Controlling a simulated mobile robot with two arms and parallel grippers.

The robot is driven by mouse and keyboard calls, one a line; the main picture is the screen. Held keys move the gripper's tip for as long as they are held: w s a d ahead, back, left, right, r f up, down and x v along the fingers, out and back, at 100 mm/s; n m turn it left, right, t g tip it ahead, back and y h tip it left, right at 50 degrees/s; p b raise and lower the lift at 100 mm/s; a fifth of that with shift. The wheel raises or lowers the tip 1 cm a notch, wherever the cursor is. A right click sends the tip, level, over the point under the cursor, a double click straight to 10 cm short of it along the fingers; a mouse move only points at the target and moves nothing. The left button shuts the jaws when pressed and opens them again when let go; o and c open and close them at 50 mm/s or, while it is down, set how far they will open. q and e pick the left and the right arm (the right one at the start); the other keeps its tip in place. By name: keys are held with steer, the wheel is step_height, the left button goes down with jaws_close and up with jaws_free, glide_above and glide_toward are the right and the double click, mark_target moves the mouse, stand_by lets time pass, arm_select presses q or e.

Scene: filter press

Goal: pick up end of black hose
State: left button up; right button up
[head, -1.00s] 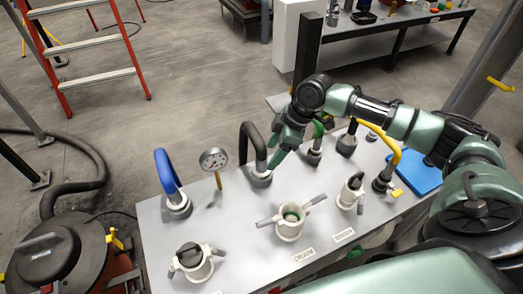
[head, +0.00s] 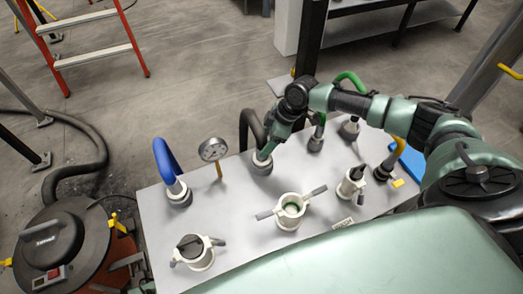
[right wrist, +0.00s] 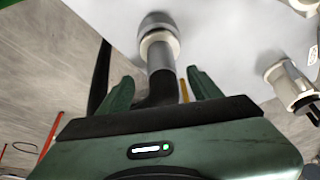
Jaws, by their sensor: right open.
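The black hose (head: 247,126) arcs up behind the panel's far edge, and its end sits in a grey fitting (head: 261,165) on the panel. My right gripper (head: 267,151) is at this end, partly covering it in the head view. In the right wrist view, my right gripper (right wrist: 160,76) is open, with one green finger on each side of the hose's grey end piece (right wrist: 160,56). A gap shows on both sides of the end piece.
The light grey panel (head: 232,236) also carries a blue hose (head: 165,157), a gauge (head: 212,149), a green hose (head: 350,77) and white clamp fittings (head: 291,211). A dark-lidded drum (head: 62,245) stands at left. An orange ladder (head: 92,52) stands behind.

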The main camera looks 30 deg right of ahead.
steer(key=shift+x, duration=1.7)
steer(key=shift+s, duration=0.15)
jaws_close()
steer(key=shift+r, duration=0.1)
steer(key=shift+r, duration=0.1)
